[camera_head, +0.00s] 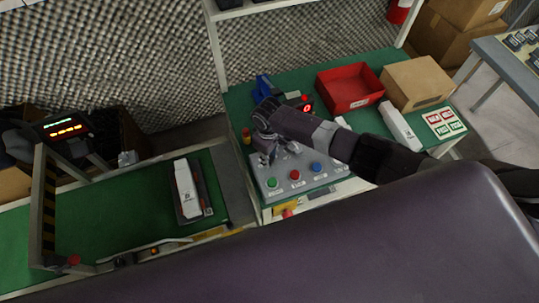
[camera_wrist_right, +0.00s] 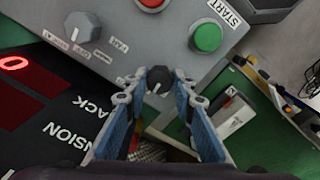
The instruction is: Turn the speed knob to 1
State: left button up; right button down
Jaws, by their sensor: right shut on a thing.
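The grey control panel (camera_head: 325,183) stands at the front of the green table, with green, red and blue buttons. My right gripper (camera_head: 266,150) points down at the panel's left end. In the right wrist view a small black knob (camera_wrist_right: 158,80) with a pale pointer line sits between the fingertips of my right gripper (camera_wrist_right: 157,88), which is shut on it. The knob's scale and label are not readable. My left gripper is not in view.
A green START button (camera_wrist_right: 207,38) and a red button (camera_wrist_right: 151,4) are near the fingers. A red display (camera_head: 307,108) reads 0. A red bin (camera_head: 349,88) and cardboard box (camera_head: 418,83) stand behind. A conveyor (camera_head: 110,213) with a white package (camera_head: 187,188) is at left.

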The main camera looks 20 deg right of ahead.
jog(key=shift+m, duration=0.6)
jog(key=c, duration=1.6)
grip_release()
notch_tip(320, 180, up, 12)
